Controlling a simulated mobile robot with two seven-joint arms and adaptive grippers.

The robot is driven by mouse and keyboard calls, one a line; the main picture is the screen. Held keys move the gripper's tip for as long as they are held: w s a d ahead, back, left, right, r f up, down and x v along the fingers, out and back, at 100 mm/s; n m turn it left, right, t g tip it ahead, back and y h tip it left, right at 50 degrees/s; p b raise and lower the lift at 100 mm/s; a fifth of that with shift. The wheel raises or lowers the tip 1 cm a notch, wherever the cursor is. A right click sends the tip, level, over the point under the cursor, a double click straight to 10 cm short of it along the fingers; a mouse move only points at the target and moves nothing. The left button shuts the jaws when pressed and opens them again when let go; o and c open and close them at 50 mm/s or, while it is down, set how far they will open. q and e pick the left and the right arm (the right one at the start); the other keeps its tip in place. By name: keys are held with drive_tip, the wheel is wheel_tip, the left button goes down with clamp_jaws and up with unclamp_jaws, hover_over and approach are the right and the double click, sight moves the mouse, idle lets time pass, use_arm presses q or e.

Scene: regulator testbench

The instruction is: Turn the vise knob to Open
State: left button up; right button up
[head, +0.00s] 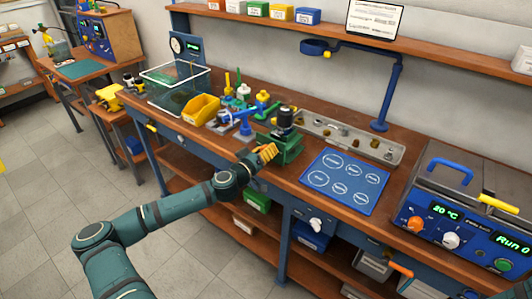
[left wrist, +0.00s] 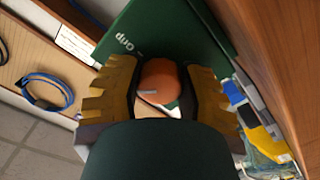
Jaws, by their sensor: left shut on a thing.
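The green vise (head: 290,152) stands at the bench's front edge, with a dark cylindrical part (head: 285,120) upright on top. Its round orange knob (left wrist: 158,82) shows in the left wrist view, with a pale pointer line on its face. Green vise surface (left wrist: 150,30) with partly hidden white lettering lies behind it. My left gripper (head: 267,152) is at the vise's front, its yellow fingers shut on the knob, one on each side. In the head view the fingers hide the knob. My right gripper is not in view.
Right of the vise lies a blue mat (head: 345,181) with white circles. Behind it is a long metal tray (head: 340,137). A yellow bin (head: 201,109) and several small fittings stand left. A test unit (head: 465,215) stands at the right.

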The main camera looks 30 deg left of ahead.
use_arm(q)
drive_tip(key=n, duration=0.3)
drive_tip(key=shift+n, duration=0.4)
drive_tip(key=n, duration=0.3)
drive_tip(key=shift+n+b, duration=0.3)
drive_tip(key=shift+b, duration=0.05)
drive_tip(key=n, duration=0.2)
drive_tip(key=shift+n, duration=0.3)
drive_tip(key=n, duration=0.3)
drive_tip(key=shift+n, duration=0.4)
drive_tip(key=n+p, duration=0.1)
drive_tip(key=n, duration=0.1)
drive_tip(key=shift+r+n, duration=0.1)
drive_tip(key=shift+n, duration=0.3)
drive_tip(key=n+p, duration=0.1)
drive_tip(key=n, duration=0.2)
drive_tip(key=shift+n, duration=0.3)
drive_tip(key=n+p, duration=0.3)
drive_tip(key=n, duration=0.3)
